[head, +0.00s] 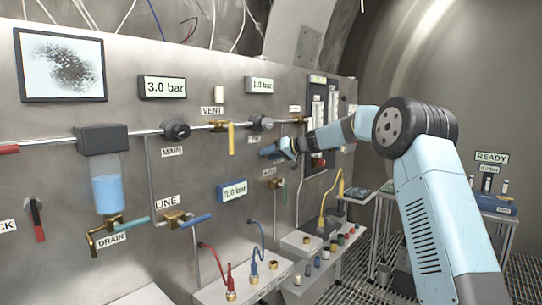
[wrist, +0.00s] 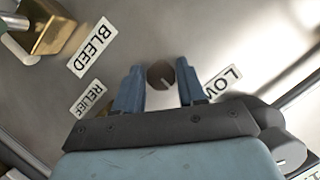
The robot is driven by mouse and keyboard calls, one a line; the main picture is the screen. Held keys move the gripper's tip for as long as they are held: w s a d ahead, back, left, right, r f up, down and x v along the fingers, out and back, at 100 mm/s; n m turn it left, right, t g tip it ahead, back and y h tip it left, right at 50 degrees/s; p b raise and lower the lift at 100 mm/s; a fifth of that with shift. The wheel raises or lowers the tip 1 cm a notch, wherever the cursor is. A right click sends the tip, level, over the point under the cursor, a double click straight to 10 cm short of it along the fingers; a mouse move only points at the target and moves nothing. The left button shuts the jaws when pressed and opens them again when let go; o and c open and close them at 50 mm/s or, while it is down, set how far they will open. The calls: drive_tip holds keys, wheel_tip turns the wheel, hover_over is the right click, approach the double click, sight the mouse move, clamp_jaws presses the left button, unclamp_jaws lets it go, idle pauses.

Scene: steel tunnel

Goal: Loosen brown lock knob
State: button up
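The brown lock knob (wrist: 161,75) is a small round dark-brown knob with a pale mark line, on the grey panel in the wrist view. My gripper (wrist: 160,88) has its two blue fingers apart, one on each side of the knob, with a narrow gap showing on both sides. How deep the fingertips reach around the knob cannot be told. In the head view my gripper (head: 278,150) is close to the panel, below the pipe, and the knob cannot be made out there.
In the wrist view, a BLEED label (wrist: 91,47) and a RELIEF label (wrist: 88,99) are at left, near a brass fitting (wrist: 50,27). A LOW label (wrist: 222,84) is at right. The head view shows a yellow vent handle (head: 231,138) and a red-black device (head: 318,160) nearby.

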drive_tip(key=c, duration=0.6)
drive_tip(key=shift+d, duration=0.25)
drive_tip(key=shift+c, duration=0.3)
drive_tip(key=shift+a, duration=0.1)
drive_tip(key=shift+f+m+t+y, duration=0.15)
drive_tip(key=shift+m+y, duration=0.9)
drive_tip(key=shift+m, duration=1.6)
drive_tip(key=shift+f+m+t+y, duration=0.15)
drive_tip(key=shift+m+y, duration=0.95)
drive_tip(key=shift+m, duration=1.6)
drive_tip(key=shift+f+m+y, duration=0.25)
drive_tip(key=shift+m+y, duration=0.8)
drive_tip(key=shift+m, duration=1.6)
drive_tip(key=shift+f, duration=0.1)
